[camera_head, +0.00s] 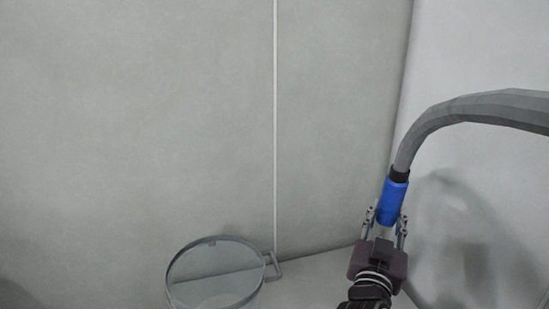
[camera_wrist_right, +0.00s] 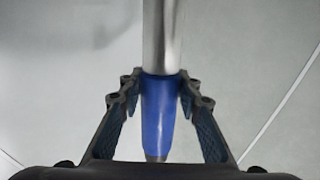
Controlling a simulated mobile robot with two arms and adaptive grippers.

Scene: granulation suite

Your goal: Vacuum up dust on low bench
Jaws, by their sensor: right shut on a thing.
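My right gripper (camera_head: 386,217) is shut on the blue handle (camera_head: 392,201) of a vacuum hose (camera_head: 470,106). The grey hose rises from a dark collar on the handle and curves off to the right edge of the head view. In the right wrist view the two fingers of the right gripper (camera_wrist_right: 158,88) press on both sides of the blue handle (camera_wrist_right: 158,112), and a metal tube (camera_wrist_right: 161,35) extends from it. My left gripper is not in view. No bench or dust can be made out in either view.
A round glass-topped thing with a grey metal rim and a side handle (camera_head: 216,275) stands at the lower middle, left of my right gripper. Pale walls (camera_head: 140,110) meet in a corner behind, with a thin white vertical strip (camera_head: 275,120).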

